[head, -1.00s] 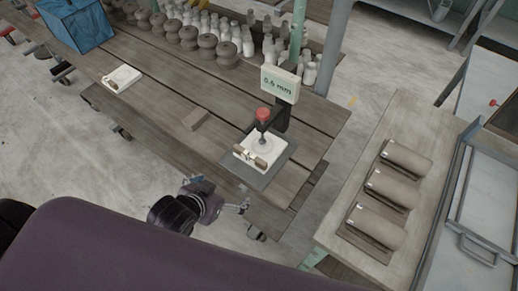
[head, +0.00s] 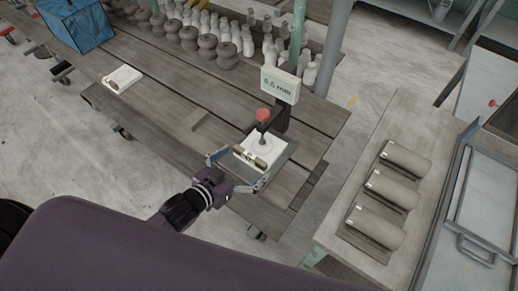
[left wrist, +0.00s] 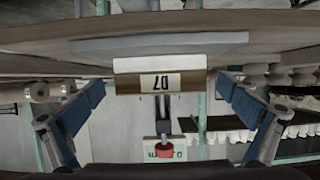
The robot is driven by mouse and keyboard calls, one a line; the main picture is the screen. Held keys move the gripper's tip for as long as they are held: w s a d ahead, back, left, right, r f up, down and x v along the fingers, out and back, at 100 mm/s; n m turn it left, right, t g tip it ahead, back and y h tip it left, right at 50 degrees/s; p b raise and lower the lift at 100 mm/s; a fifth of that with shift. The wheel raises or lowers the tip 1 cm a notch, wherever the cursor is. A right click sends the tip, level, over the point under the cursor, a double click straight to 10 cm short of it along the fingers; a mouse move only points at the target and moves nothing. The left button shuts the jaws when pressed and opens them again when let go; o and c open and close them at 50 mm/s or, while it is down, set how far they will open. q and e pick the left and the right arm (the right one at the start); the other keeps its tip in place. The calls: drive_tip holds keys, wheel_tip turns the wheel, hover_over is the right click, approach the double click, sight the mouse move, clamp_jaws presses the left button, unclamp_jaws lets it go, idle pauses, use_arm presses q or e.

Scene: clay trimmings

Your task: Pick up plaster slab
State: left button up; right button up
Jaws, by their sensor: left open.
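A white plaster slab (head: 242,163) lies on a dark grey plate (head: 280,158) under a gauge with a red knob (head: 263,114). A tan roll with a white label (head: 250,156) lies along the slab's near edge. In the left wrist view, which looks upside down, the slab edge (left wrist: 135,65) and the labelled roll (left wrist: 125,84) are between my fingers. My left gripper (head: 240,170) is open at the slab's near side, with one finger to each side; it also shows in the left wrist view (left wrist: 162,86). I cannot tell whether it touches. My right gripper is not in view.
A second white slab (head: 122,79) with a roll lies at the table's left. A display (head: 280,84) stands behind the gauge. Clay pieces (head: 205,44) and a blue crate (head: 78,22) are at the back. Another table (head: 340,190) holds several rolls.

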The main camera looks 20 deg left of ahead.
sight(254, 152)
use_arm(q)
drive_tip(key=p+x, duration=0.1)
drive_tip(key=x, duration=0.2)
drive_tip(key=shift+w+d+r, duration=0.1)
drive_tip(key=shift+w, duration=0.15)
drive_tip(key=shift+w+d+f, duration=0.25)
drive_tip(key=shift+w+f, duration=0.1)
drive_tip(key=shift+w, duration=0.2)
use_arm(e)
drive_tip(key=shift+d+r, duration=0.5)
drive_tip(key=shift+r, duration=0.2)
use_arm(q)
drive_tip(key=shift+r, duration=0.1)
drive_tip(key=c, duration=1.5)
drive_tip(key=shift+r, duration=0.1)
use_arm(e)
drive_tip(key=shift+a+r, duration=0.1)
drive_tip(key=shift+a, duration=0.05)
use_arm(q)
drive_tip(key=shift+r+p, duration=0.1)
drive_tip(key=shift+p, duration=0.2)
drive_tip(key=shift+r+p, duration=0.5)
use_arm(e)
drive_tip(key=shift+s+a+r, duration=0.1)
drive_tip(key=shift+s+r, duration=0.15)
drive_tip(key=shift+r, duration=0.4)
